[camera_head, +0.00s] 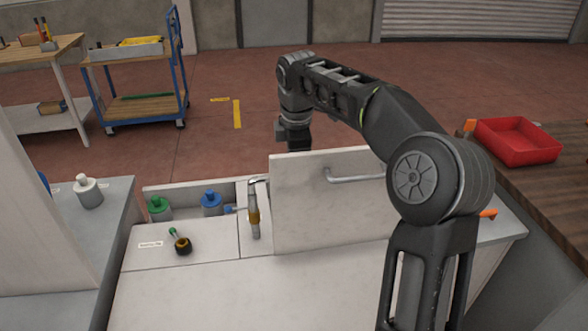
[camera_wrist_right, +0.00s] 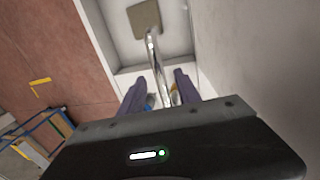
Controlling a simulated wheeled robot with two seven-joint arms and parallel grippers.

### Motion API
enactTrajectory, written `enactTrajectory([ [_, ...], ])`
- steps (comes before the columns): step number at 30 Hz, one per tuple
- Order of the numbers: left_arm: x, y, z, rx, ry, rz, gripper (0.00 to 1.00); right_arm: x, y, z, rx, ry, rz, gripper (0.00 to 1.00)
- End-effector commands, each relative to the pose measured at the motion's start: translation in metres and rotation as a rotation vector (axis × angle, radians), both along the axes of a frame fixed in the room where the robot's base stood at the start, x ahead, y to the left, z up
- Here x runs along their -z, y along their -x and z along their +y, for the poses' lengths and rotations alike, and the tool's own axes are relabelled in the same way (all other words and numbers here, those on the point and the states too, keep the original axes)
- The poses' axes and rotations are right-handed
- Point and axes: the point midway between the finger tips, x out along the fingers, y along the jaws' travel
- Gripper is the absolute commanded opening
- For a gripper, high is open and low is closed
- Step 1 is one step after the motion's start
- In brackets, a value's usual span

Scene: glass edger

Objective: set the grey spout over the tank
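A shiny grey spout (camera_wrist_right: 155,62) shows in the right wrist view as a thin bent tube rising from a square beige plate (camera_wrist_right: 145,18). My right gripper (camera_wrist_right: 160,78) has its two dark fingers apart, one on each side of the spout, with gaps visible. In the head view my right arm reaches over a pale upright panel, and its gripper (camera_head: 293,138) is partly hidden behind it. A pale walled trough (camera_wrist_right: 122,80), perhaps the tank, lies below the spout. A small part of the spout may show at the panel's left edge. My left gripper is out of view.
The pale panel (camera_head: 300,215) with a bar handle stands close beside my right gripper. Green-capped (camera_head: 158,208) and blue-capped (camera_head: 211,203) bottles and an amber-handled tool (camera_head: 253,218) are to its left. A red tray (camera_head: 516,141) sits at right.

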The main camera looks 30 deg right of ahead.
Motion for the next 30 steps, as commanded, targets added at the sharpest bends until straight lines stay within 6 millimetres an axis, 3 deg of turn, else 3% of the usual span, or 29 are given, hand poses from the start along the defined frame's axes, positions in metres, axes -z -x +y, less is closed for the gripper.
enactTrajectory([
  [6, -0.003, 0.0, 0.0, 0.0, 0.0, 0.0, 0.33, -0.038, 0.006, 0.003, -0.001, 0.0, -0.002, 0.4],
  [10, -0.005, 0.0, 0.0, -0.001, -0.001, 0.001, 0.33, -0.048, 0.008, 0.004, -0.001, -0.001, 0.0, 0.4],
  [30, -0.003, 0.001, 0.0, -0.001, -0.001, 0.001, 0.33, -0.044, 0.005, 0.009, 0.006, -0.011, -0.006, 0.4],
])
